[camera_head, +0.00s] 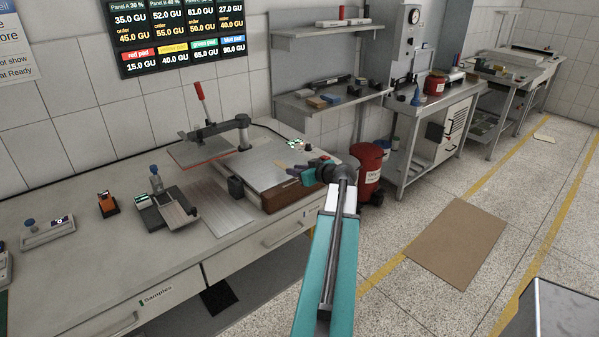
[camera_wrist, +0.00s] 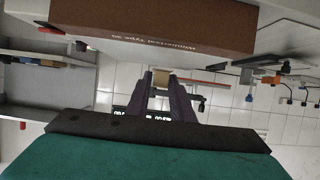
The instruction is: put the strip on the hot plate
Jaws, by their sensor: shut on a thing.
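The hot plate appears to be the bench machine with a brown front and flat pale metal top (camera_head: 258,170), at the bench's right end. In the wrist view its brown, lettered front (camera_wrist: 150,22) spans the top, upside down. My gripper (camera_head: 293,170) is over the right part of this machine. In the wrist view my gripper (camera_wrist: 161,85) is shut on a small tan piece, the strip (camera_wrist: 161,77), between its two dark fingers. The strip's tan end (camera_head: 281,164) shows faintly in the head view. I cannot tell its height above the metal top.
A press arm with a red handle (camera_head: 200,92) stands behind the machine at left. Small instruments (camera_head: 155,200) sit farther left. A red bin (camera_head: 367,165) stands on the floor to the right.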

